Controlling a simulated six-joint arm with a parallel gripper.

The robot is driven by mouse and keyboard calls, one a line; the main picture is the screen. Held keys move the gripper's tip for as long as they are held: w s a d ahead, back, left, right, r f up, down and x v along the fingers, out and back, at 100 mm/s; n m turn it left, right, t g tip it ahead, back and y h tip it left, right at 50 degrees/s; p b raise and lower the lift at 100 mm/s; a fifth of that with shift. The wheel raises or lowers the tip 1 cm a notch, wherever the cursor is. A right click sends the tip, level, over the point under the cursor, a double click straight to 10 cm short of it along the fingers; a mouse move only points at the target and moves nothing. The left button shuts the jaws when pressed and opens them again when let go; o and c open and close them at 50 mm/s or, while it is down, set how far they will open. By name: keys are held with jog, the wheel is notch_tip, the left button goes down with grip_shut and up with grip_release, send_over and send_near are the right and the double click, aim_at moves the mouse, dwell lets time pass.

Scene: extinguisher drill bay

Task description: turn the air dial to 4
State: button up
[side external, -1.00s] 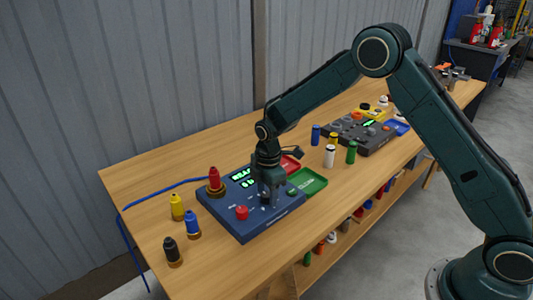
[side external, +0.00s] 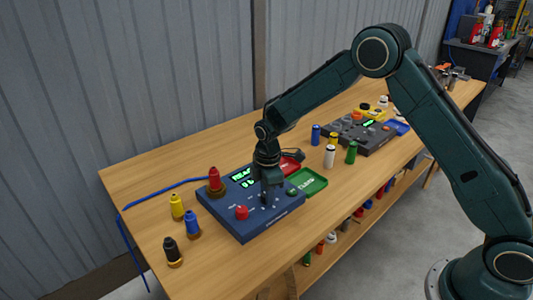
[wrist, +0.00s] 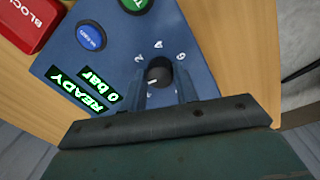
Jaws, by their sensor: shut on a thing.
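The blue control box (side external: 222,209) stands on the bench. Its black air dial (wrist: 158,70) shows in the wrist view, with the marks 2, 4 and 6 around its far side. A pale pointer line on the dial points to the lower left in that view, away from the 4. The display (wrist: 86,92) reads READY and 0 bar. My gripper (wrist: 161,80) has one finger on each side of the dial and is shut on it.
Yellow (side external: 177,207), blue (side external: 192,224) and black (side external: 172,252) pegs stand left.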

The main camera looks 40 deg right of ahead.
jog(key=m, duration=1)
jog(key=shift+a+m, duration=0.1)
jog(key=shift+m, duration=0.3)
jog(key=m, duration=0.5)
jog(key=shift+g, duration=0.4)
jog(key=m, duration=0.6)
jog(key=shift+w, duration=0.1)
jog(key=o, duration=1)
jog(key=shift+c, duration=0.2)
jog(key=shift+r, duration=0.15)
